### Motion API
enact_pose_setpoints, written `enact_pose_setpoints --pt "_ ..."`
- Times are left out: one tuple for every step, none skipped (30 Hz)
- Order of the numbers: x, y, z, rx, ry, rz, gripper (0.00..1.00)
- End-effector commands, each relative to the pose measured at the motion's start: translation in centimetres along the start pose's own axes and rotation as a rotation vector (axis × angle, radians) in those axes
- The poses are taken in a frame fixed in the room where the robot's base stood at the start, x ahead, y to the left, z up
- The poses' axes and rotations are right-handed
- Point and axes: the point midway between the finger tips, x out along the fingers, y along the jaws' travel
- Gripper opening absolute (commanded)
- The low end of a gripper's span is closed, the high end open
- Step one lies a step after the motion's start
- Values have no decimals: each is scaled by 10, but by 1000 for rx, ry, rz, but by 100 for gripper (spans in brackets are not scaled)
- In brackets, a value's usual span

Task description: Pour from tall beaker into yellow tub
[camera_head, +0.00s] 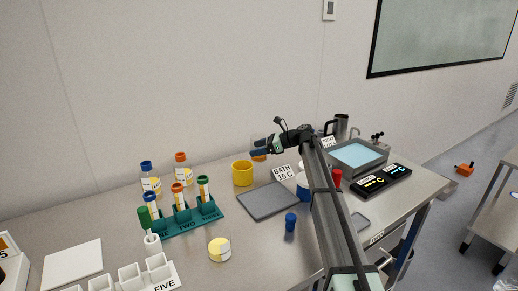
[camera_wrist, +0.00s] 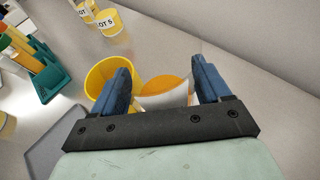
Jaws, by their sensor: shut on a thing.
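My gripper (camera_head: 263,146) is shut on a clear beaker (camera_head: 257,143), which holds orange liquid; it also shows between the blue fingers in the wrist view (camera_wrist: 164,96). The beaker is held above the bench, up and to the right of the yellow tub (camera_head: 242,175). The tub stands on the bench and shows behind the left finger in the wrist view (camera_wrist: 104,75). The beaker looks about upright in the head view; its exact tilt is hard to tell.
A grey flat plate (camera_head: 268,202) lies in front of the tub. A teal rack (camera_head: 208,213) with capped tubes and two bottles stand to the left. A water bath (camera_head: 357,153) and a black display block (camera_head: 382,183) are to the right.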

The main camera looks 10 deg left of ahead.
Motion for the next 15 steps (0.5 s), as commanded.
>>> enact_pose_setpoints --pt "0 0 0 0 0 0 45" --pt "0 0 0 0 -1 -1 45" --pt "0 0 0 -2 -1 -1 45" --pt "0 0 1 -4 1 -2 45" --pt "0 1 2 -8 3 -4 45" --pt "-1 1 3 -15 7 -7 45" --pt "-1 2 4 -21 11 -10 45" --pt "-1 2 5 -29 16 -13 45" --pt "-1 3 6 -42 24 -19 45" --pt "-1 4 8 -52 30 -23 45" --pt "-2 5 10 -63 37 -27 45" --pt "-2 6 12 -79 47 -34 45" --pt "-2 7 14 -92 55 -39 45" --pt "-2 8 16 -105 62 -44 45" --pt "-3 9 18 -121 74 -51 45"
